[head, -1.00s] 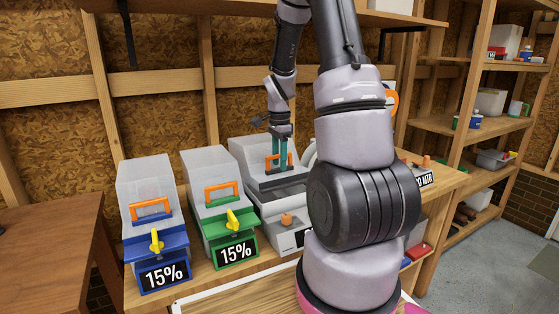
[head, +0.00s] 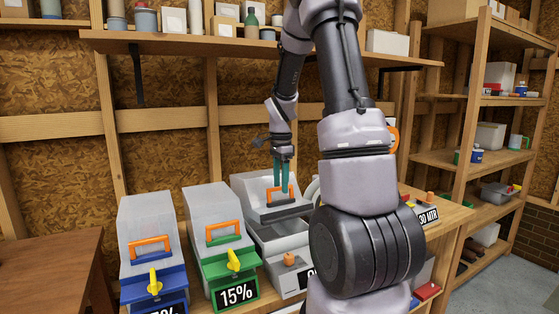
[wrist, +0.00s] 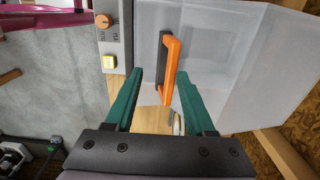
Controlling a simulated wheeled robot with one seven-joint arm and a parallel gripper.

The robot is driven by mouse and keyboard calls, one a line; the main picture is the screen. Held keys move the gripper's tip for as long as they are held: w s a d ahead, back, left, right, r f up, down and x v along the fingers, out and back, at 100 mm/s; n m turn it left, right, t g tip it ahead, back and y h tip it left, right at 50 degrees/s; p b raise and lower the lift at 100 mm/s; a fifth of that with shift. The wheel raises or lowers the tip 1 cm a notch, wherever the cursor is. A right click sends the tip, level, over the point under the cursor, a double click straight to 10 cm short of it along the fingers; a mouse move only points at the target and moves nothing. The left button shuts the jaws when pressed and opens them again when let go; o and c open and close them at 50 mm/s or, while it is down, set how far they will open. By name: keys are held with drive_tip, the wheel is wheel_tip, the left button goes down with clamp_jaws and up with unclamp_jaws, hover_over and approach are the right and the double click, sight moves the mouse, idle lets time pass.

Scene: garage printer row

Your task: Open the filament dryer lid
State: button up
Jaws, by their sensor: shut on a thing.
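The grey filament dryer (head: 285,240) is the rightmost of the three dryers in the head view. Its translucent lid (head: 257,190) is raised and tilted back, with the open tub showing below. My gripper (head: 284,188) is at the orange lid handle (head: 270,195), its green fingers pointing down. In the wrist view, the handle (wrist: 173,62) lies between the green fingers of my gripper (wrist: 162,82), which is shut on it. The lid (wrist: 225,65) fills the right side there. My arm hides part of the dryer's right side.
A blue dryer (head: 150,280) and a green dryer (head: 225,262) stand to the left, both lids down, with yellow latches. The grey dryer has an orange knob (head: 289,260). A shelf (head: 240,46) runs above, and a wooden table (head: 55,270) is at left.

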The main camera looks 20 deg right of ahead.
drive_tip(key=shift+w+r, duration=0.25)
drive_tip(key=shift+r, duration=1.6)
drive_tip(key=shift+w+r, duration=0.2)
drive_tip(key=shift+r, duration=1.6)
